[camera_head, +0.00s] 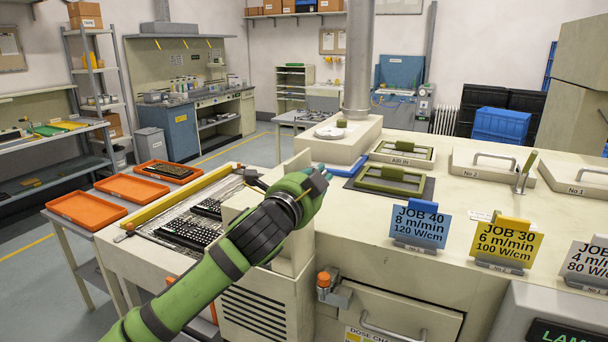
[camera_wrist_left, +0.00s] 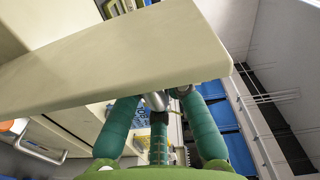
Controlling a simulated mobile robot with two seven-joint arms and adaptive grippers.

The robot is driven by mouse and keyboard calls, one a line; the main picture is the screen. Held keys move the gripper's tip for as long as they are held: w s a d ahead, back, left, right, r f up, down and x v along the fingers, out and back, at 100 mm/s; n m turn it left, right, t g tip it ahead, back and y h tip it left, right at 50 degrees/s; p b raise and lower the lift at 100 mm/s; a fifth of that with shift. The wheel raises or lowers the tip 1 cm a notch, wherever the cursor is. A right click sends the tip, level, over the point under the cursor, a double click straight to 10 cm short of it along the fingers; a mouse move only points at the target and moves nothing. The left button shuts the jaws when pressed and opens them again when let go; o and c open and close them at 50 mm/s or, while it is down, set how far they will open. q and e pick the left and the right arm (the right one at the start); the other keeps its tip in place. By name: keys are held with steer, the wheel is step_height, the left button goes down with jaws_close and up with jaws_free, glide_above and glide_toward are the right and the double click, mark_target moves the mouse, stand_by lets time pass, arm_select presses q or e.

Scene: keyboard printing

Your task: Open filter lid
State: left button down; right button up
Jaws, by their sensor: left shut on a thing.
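My left gripper (camera_head: 318,178) is at the near left side of the cream machine, its teal fingers beside an upright cream panel (camera_head: 302,158). In the left wrist view a cream panel (camera_wrist_left: 130,55) fills the upper part, and the fingers (camera_wrist_left: 160,110) are closed around a small metal part (camera_wrist_left: 156,99) just under its edge. This looks like the filter lid and its handle, but the arm and the panel hide most of the grasp. A green-framed piece (camera_head: 402,148) sits by an "AIR IN" label; another (camera_head: 389,179) lies on a dark mat. My right gripper is not in view.
Lids No. 2 (camera_head: 478,163) and No. 1 (camera_head: 578,178) sit to the right on the machine top. Blue (camera_head: 420,225) and yellow (camera_head: 507,242) job cards stand along its front edge. Black keyboards (camera_head: 188,233) and orange trays (camera_head: 86,208) lie to the left.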

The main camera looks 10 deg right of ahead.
arm_select(q)
steer(key=shift+s+d, duration=0.2)
steer(key=shift+d, duration=0.05)
stand_by(0.3)
steer(key=c, duration=1.3)
jaws_free()
steer(key=shift+s, duration=0.1)
steer(key=v, duration=1.2)
steer(key=shift+c, duration=0.3)
